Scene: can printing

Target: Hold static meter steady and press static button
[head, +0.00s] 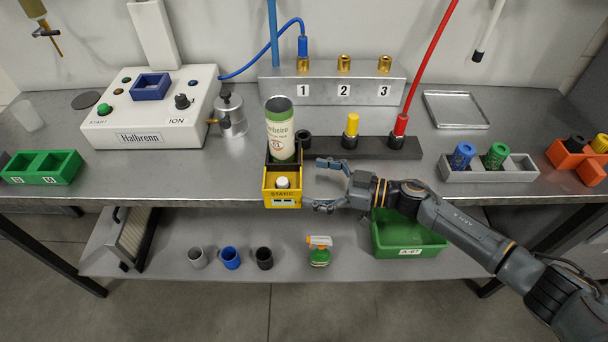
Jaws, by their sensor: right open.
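The yellow static meter (269,194), labelled STATIC, stands at the front edge of the bench with a small display on its front. A white round button (282,183) shows on its top. A green and white can (281,132) stands upright just behind the button, at the meter's dark back part. My right gripper (315,184) is open, its two fingers pointing left, just right of the meter. I cannot tell whether a fingertip touches it. My left gripper is not in view.
The white ION box (125,137) stands at the left. A dark block (378,150) with yellow and red plugs lies behind my right gripper. A grey holder (452,174) with blue and green parts stands right. An empty tray (456,110) lies at the back right.

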